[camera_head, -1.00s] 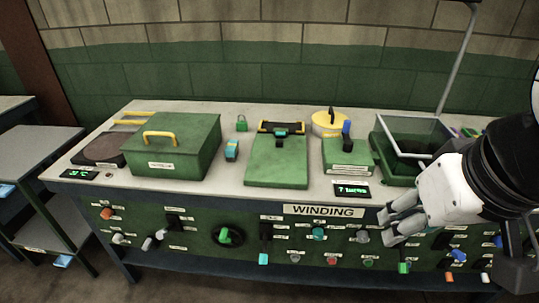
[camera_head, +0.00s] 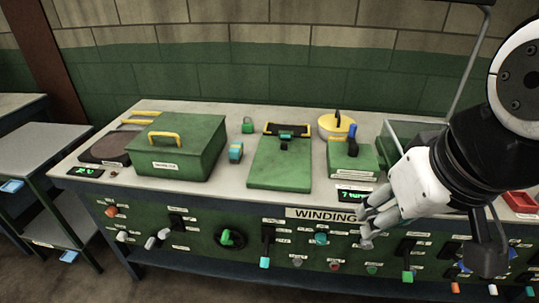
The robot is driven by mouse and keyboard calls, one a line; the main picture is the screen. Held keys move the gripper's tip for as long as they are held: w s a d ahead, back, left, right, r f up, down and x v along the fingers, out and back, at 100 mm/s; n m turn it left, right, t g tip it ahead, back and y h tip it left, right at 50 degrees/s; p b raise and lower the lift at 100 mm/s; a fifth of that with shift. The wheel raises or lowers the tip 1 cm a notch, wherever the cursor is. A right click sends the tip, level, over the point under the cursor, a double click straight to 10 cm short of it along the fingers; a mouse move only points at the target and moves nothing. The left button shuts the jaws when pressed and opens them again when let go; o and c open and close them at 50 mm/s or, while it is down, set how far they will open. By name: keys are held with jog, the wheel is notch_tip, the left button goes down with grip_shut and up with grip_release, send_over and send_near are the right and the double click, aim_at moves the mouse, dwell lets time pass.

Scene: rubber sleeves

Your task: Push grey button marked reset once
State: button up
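The panel (camera_head: 200,255) below the bench top carries several buttons, switches and knobs with small white labels. The label print is too small to read, so I cannot tell which one is marked reset. A small grey button (camera_head: 297,261) shows low on the panel, left of a red button (camera_head: 334,266). My gripper (camera_head: 365,228) is in front of the panel, just right of the teal knob (camera_head: 321,239), with its fingertips pointing left. It hides the panel area right behind it. Contact cannot be made out, nor can whether the fingers are parted or closed.
The WINDING sign (camera_head: 322,215) runs along the bench edge, left of my gripper. A display (camera_head: 355,195) sits just above the fingers. On the bench top stand a green lidded box (camera_head: 175,146), a green block (camera_head: 280,163) and a yellow round container (camera_head: 335,125). Switches stick out from the panel (camera_head: 407,275).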

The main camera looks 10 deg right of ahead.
jog(key=shift+s+a, duration=0.15)
jog(key=shift+a, duration=0.1)
jog(key=shift+c, duration=0.2)
jog(key=shift+d, duration=0.1)
grip_shut()
dwell(0.7)
